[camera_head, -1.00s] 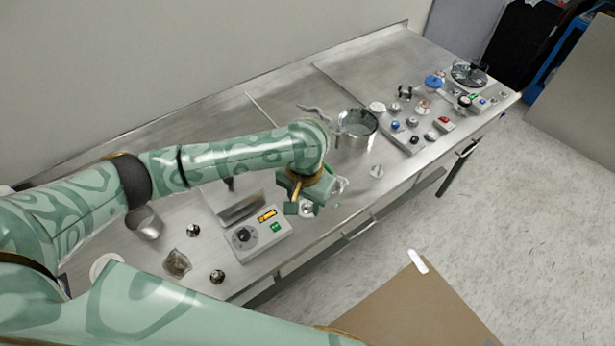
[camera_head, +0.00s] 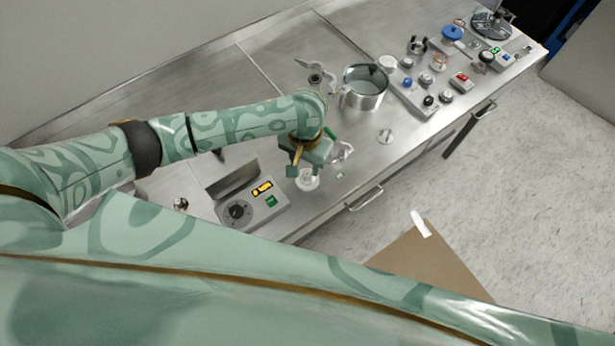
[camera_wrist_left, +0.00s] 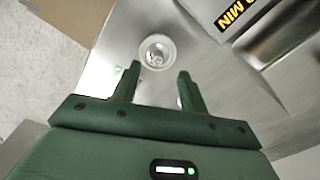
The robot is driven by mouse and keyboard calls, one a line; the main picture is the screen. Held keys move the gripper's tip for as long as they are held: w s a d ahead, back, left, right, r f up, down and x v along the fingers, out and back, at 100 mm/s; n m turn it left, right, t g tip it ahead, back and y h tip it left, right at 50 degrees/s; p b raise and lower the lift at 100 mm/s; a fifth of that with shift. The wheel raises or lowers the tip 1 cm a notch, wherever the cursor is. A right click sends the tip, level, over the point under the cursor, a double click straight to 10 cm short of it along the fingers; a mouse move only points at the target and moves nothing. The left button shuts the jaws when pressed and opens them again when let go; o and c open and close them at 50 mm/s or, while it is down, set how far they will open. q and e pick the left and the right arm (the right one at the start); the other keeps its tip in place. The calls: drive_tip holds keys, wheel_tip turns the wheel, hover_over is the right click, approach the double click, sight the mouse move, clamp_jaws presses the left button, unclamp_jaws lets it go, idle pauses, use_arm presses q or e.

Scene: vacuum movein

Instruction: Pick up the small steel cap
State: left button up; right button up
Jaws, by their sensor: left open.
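A small round steel piece (camera_head: 307,180), which looks like the steel cap, lies on the steel bench top near its front edge. In the left wrist view the cap (camera_wrist_left: 157,50) is a bright disc with a raised centre, just beyond the fingertips. My left gripper (camera_head: 308,155) is over the bench beside the cap and partly hides that spot. In the left wrist view my left gripper (camera_wrist_left: 160,72) has its two green fingers apart with nothing between them. My right gripper is not in view.
A grey device with an orange display (camera_head: 262,187) stands just left of the cap. A steel pot (camera_head: 364,88) stands behind and to the right. Another small steel piece (camera_head: 386,136) lies right of the gripper. Several knobs and a tray are farther right. A drawer handle (camera_head: 367,198) juts below the edge.

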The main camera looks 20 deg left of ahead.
sight(308, 174)
use_arm(q)
drive_tip(key=f+b, duration=0.2)
drive_tip(key=f, duration=0.1)
drive_tip(key=f+b, duration=0.1)
drive_tip(key=f, duration=0.1)
drive_tip(key=shift+w+d+f, duration=0.15)
drive_tip(key=shift+w+d, duration=0.05)
drive_tip(key=shift+w, duration=0.1)
clamp_jaws()
drive_tip(key=shift+r, duration=0.25)
